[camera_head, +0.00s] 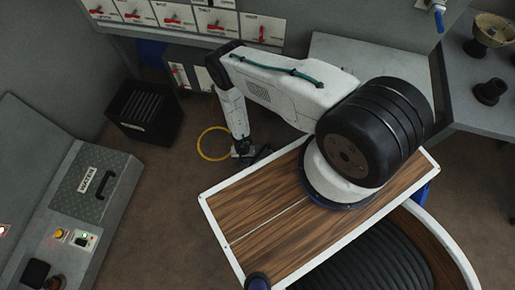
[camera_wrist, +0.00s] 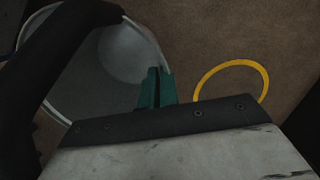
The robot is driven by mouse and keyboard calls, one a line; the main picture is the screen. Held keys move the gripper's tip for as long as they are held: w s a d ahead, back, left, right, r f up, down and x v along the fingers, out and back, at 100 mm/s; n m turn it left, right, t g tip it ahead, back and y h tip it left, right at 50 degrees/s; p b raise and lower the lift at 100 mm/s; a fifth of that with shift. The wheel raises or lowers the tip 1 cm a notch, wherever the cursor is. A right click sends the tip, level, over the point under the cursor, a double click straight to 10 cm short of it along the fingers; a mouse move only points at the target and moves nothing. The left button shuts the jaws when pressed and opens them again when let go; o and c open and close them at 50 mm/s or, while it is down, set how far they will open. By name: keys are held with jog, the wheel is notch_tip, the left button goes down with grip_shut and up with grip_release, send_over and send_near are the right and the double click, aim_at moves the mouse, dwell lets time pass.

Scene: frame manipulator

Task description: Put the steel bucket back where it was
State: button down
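The steel bucket (camera_wrist: 85,75) is in the upper left of the wrist view, a grey round vessel with a pale rim. I look partly into it. A dark part, probably of my gripper, crosses its left side. The green fingertips of my gripper (camera_wrist: 155,88) overlap its right side, where the rim meets them. I cannot tell whether they pinch the rim or only stand beside it. In the head view my gripper (camera_head: 250,155) is low near the floor, beyond the wooden top. The bucket cannot be made out clearly there; my arm hides much of that spot.
A yellow ring (camera_wrist: 198,93) lies on the brown floor beside the bucket; it also shows in the head view (camera_head: 199,142). A black crate (camera_head: 145,112) stands further left. A grey bench (camera_head: 95,185) with a case is at left. Open floor lies between.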

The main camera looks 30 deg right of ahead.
aim_at(256, 147)
jog(key=shift+w+d+f, duration=0.75)
jog(key=shift+d, duration=0.9)
jog(key=shift+w+d+f, duration=0.75)
jog(key=shift+w+d, duration=0.05)
jog(key=shift+d, duration=0.85)
jog(key=shift+w+d+f, duration=0.75)
jog(key=shift+d, duration=0.9)
jog(key=c, duration=1.6)
grip_release()
jog(key=shift+c, duration=0.2)
notch_tip(256, 147, up, 12)
jog(key=w, duration=0.1)
jog(key=shift+w+d, duration=0.15)
jog(key=shift+d, duration=0.2)
